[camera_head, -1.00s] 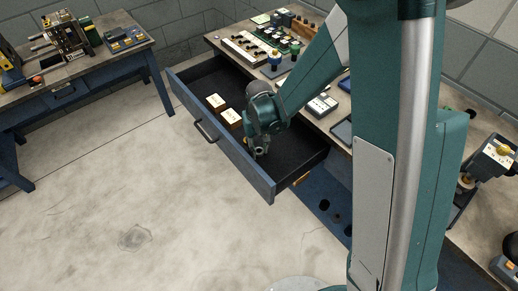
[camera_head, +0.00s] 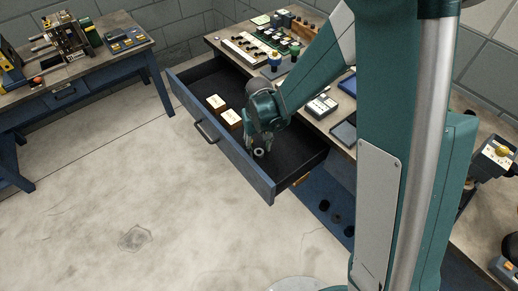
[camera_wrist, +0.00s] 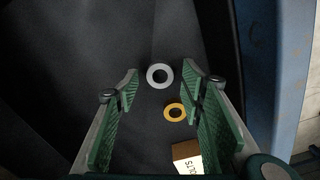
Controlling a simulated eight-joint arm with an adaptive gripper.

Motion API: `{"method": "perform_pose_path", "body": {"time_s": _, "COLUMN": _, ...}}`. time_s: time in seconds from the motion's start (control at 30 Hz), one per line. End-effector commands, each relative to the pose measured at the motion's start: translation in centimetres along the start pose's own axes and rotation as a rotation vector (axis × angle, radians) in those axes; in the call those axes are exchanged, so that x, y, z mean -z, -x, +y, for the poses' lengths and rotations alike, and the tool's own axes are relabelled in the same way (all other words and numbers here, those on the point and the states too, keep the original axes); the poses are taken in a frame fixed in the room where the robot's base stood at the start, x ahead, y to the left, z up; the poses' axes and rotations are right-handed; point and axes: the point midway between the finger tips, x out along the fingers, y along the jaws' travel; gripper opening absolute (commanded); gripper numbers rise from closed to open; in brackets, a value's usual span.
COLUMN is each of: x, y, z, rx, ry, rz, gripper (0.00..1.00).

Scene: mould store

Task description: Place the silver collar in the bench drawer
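The silver collar (camera_head: 259,152) is a small grey ring lying in the open bench drawer (camera_head: 237,160), near its right front part. In the wrist view the collar (camera_wrist: 150,80) lies flat on the dark drawer floor, beyond and between my fingertips, touching neither. My gripper (camera_head: 259,143) is just above the collar inside the drawer. In the wrist view my gripper (camera_wrist: 162,88) has its green-padded fingers spread wide with nothing between them.
A yellow ring (camera_wrist: 174,112) lies near the collar. Two small labelled boxes (camera_head: 231,118) stand in the drawer to the left; one box (camera_wrist: 188,158) shows in the wrist view. The bench top (camera_head: 312,117) holds trays and tools. The drawer's right end is clear.

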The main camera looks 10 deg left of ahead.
Motion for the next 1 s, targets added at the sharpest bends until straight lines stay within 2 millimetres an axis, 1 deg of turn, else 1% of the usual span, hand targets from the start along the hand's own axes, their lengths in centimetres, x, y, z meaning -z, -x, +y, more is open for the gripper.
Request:
{"method": "perform_pose_path", "body": {"time_s": 0.03, "x": 0.0, "y": 0.7, "z": 0.0, "rx": 0.000, "ry": 0.000, "rz": 0.000, "gripper": 0.39}}
{"method": "perform_pose_path", "body": {"time_s": 0.4, "x": 0.0, "y": 6.0, "z": 0.0, "rx": 0.000, "ry": 0.000, "rz": 0.000, "gripper": 0.39}}
{"method": "perform_pose_path", "body": {"time_s": 0.6, "x": 0.0, "y": 8.6, "z": 0.0, "rx": 0.000, "ry": 0.000, "rz": 0.000, "gripper": 0.39}}
{"method": "perform_pose_path", "body": {"time_s": 0.8, "x": 0.0, "y": 10.1, "z": 0.0, "rx": 0.000, "ry": 0.000, "rz": 0.000, "gripper": 0.39}}
{"method": "perform_pose_path", "body": {"time_s": 1.0, "x": 0.0, "y": 10.4, "z": 0.0, "rx": 0.000, "ry": 0.000, "rz": 0.000, "gripper": 0.39}}
